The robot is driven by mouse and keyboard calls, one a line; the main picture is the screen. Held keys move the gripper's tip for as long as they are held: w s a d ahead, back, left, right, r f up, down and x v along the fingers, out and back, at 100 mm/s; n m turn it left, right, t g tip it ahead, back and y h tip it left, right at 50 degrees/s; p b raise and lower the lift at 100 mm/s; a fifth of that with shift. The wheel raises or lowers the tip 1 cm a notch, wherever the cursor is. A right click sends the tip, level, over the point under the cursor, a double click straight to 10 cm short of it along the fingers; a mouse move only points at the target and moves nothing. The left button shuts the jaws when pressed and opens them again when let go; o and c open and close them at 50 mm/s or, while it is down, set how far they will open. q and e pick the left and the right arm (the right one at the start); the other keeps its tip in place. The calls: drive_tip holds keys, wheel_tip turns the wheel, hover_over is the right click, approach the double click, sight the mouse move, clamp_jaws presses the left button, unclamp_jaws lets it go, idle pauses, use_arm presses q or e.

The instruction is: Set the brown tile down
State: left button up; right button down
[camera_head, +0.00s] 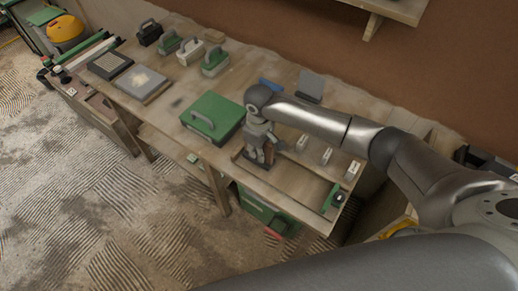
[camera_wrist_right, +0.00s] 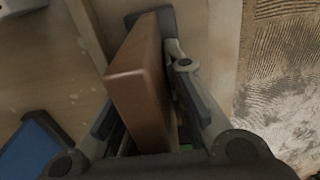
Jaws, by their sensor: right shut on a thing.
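My right gripper (camera_head: 259,156) is shut on the brown tile (camera_wrist_right: 143,80), which stands on edge between its fingers in the wrist view. In the head view the gripper points down over the front part of the wooden workbench (camera_head: 177,92), just right of a green case, and the tile is mostly hidden by the fingers. I cannot tell whether the tile touches the bench. My left gripper is not in view.
The green case (camera_head: 213,116) with a handle stands close left of the gripper. Small pale blocks (camera_head: 327,156) lie to the right, near a green-ended strip (camera_head: 335,199). Tiles and handled tools line the bench's left part. A blue item (camera_wrist_right: 36,150) shows in the wrist view.

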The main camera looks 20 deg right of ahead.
drive_tip(key=c, duration=1.5)
unclamp_jaws()
drive_tip(key=shift+f, duration=0.1)
wheel_tip(320, 180, up, 12)
drive_tip(key=shift+r+b, duration=0.15)
drive_tip(key=shift+b, duration=0.45)
